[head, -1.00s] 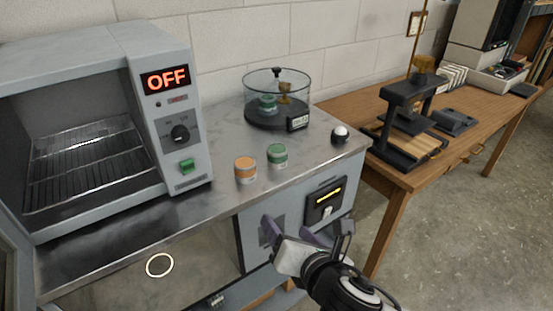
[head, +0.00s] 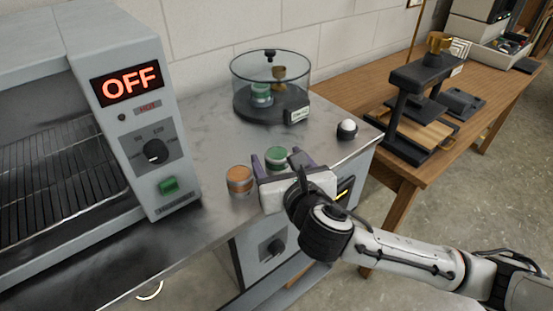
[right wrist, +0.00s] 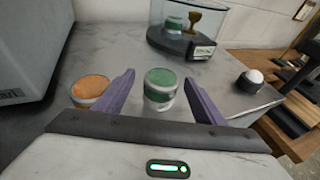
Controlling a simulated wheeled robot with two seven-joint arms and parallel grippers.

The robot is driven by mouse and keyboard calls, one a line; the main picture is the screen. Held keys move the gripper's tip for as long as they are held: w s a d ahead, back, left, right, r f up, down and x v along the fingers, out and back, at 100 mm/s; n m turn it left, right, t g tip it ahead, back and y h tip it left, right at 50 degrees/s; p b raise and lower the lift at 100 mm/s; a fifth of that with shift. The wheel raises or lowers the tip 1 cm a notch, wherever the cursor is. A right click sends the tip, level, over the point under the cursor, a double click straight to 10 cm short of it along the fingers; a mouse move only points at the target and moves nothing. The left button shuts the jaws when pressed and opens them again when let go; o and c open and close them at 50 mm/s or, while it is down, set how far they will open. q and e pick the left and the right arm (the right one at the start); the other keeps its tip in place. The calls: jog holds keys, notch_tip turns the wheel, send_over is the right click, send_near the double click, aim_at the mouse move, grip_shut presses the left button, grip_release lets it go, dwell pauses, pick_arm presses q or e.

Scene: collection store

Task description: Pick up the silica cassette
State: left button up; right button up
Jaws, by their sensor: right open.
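Two small cylindrical cassettes stand upright on the steel bench top, one with a green top (head: 276,155) and one with an orange top (head: 240,180). They also show in the right wrist view, green (right wrist: 160,90) between the finger lines and orange (right wrist: 89,89) outside the left finger. My right gripper (head: 277,162) is open and empty. Its two purple fingers point at the green cassette, one to each side, with no visible grip on it. A similar green-topped cassette (head: 261,94) sits inside the clear round chamber (head: 237,75). My left gripper is out of view.
An oven (head: 185,130) reading OFF, its rack chamber open, stands left of the cassettes. A white-domed knob (head: 347,130) sits near the bench's right edge. A wooden table (head: 335,92) with a black press (head: 420,75) stands to the right.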

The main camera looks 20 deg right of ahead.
aim_at(273, 150)
jog(key=x, duration=0.5)
jog(key=shift+w+f, duration=0.2)
jog(key=shift+w, duration=0.1)
jog(key=c, duration=1.2)
